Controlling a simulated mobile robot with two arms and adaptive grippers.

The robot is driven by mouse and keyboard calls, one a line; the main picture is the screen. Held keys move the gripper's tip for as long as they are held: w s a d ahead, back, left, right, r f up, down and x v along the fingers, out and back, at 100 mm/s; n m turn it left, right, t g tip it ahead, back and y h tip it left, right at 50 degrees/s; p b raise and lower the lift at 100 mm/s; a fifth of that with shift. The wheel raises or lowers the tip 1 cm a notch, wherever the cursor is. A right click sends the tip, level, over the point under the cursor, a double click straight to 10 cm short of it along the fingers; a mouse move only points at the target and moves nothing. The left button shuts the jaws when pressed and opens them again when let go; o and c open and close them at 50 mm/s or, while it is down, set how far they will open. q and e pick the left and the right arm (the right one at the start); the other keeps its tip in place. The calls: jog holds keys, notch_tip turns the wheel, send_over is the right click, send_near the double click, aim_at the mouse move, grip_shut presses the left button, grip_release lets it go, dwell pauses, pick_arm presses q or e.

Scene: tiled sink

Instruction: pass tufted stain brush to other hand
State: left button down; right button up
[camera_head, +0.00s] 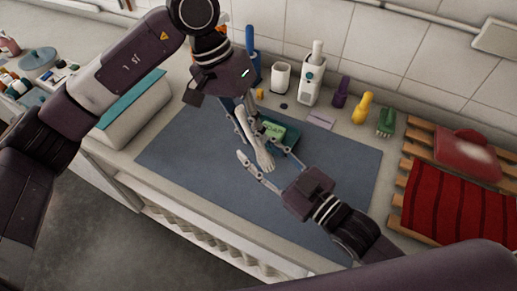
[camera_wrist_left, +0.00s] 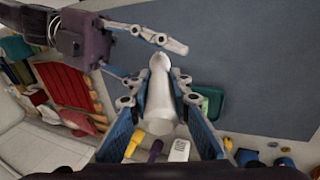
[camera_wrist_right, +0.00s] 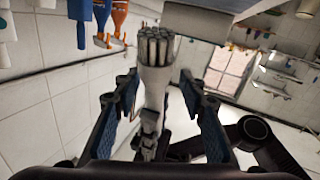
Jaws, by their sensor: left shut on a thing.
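The tufted stain brush (camera_head: 264,158) is pale, with its end pointing down over the blue mat. My left gripper (camera_head: 246,122) reaches down from above and is shut on the brush. In the left wrist view the brush's pale body (camera_wrist_left: 159,95) lies between the left fingers. My right gripper (camera_head: 266,164) is open, with one finger on each side of the brush's lower end. In the right wrist view the tufted head (camera_wrist_right: 155,48) shows between and beyond the spread right fingers. I cannot tell whether they touch it.
A blue mat (camera_head: 200,150) covers the counter. A green soap dish (camera_head: 291,138) with soap (camera_head: 273,130) stands just behind the brush. A white cup (camera_head: 280,77), a white dispenser (camera_head: 312,80) and a yellow bottle (camera_head: 362,108) line the tiled wall. A red cloth (camera_head: 455,205) lies on wooden slats at right.

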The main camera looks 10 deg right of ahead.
grip_shut()
pick_arm(q)
jog(key=c, duration=1.7)
grip_release()
